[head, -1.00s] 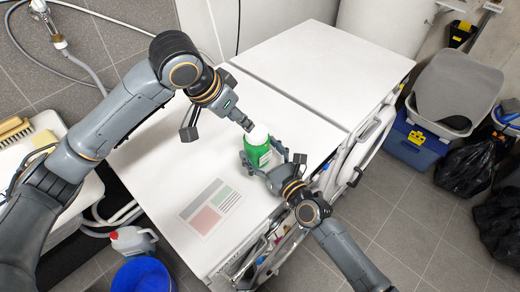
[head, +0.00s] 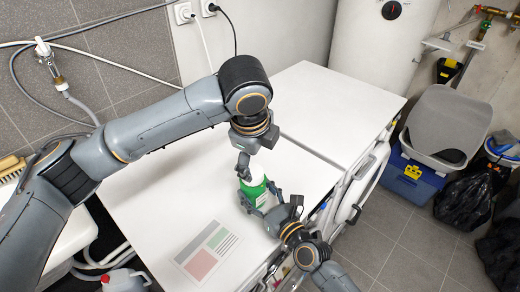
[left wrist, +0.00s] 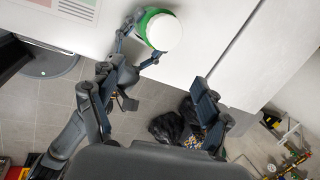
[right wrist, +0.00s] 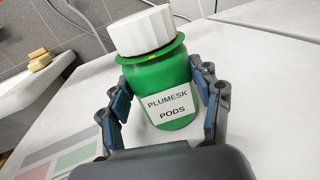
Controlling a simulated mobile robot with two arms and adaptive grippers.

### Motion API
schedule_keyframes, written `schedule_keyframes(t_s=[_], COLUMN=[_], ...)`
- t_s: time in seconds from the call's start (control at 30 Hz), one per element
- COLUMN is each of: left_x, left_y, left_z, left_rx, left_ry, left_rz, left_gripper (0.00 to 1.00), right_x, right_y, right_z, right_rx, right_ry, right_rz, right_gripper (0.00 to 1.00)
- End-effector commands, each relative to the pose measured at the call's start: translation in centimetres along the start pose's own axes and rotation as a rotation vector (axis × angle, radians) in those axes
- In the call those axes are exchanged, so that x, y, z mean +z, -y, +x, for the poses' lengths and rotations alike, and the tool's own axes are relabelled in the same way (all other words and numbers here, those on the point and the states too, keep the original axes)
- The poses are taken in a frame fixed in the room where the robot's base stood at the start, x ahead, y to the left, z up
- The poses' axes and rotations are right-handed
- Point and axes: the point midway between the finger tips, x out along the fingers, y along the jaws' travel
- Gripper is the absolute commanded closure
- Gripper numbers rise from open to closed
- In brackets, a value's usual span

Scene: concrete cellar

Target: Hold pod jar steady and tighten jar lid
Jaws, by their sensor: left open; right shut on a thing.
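The green pod jar (head: 254,194) stands upright on the white top, close to its front edge. Its label (right wrist: 168,108) reads "PLUMESK PODS". A white ribbed lid (right wrist: 140,32) sits on the jar above a green collar; how tightly it sits cannot be told. My right gripper (right wrist: 160,105) is shut around the jar's body from the front, one finger on each side. My left gripper (head: 244,168) is open above the jar and partly hides the lid in the head view. In the left wrist view the lid (left wrist: 163,32) lies beyond the open fingers, not between them.
A printed card (head: 207,252) lies on the white top left of the jar. Bare white surface lies behind and left of the jar. A blue box with a grey tub (head: 446,122) and black bags (head: 462,200) stand on the floor at right.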

Motion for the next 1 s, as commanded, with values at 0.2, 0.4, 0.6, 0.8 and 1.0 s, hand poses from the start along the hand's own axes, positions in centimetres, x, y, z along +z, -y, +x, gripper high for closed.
schedule_keyframes(t_s=[0.2, 0.4, 0.6, 0.8, 1.0], left_x=[-0.4, -0.3, -0.1, 0.6, 1.4], left_y=[0.7, 1.0, 0.9, 0.7, 0.5], left_z=[-1.0, -1.4, -0.4, 2.9, 6.7], left_rx=[0.066, 0.117, 0.131, 0.131, 0.131], left_ry=[0.118, 0.169, 0.176, 0.174, 0.175], left_rz=[0.464, 0.682, 0.727, 0.724, 0.722], left_gripper=[0.23, 0.23, 0.23, 0.23, 0.23], right_x=[0.0, -0.1, -0.1, -0.1, 0.0], right_y=[0.0, 0.0, 0.0, 0.0, 0.0], right_z=[0.0, 0.0, 0.0, 0.0, 0.0], right_rx=[0.000, 0.000, 0.000, 0.000, 0.000], right_ry=[-0.001, -0.001, -0.001, -0.001, -0.001], right_rz=[0.001, 0.001, 0.001, 0.001, 0.001], right_gripper=[0.81, 0.81, 0.81, 0.81, 0.81])
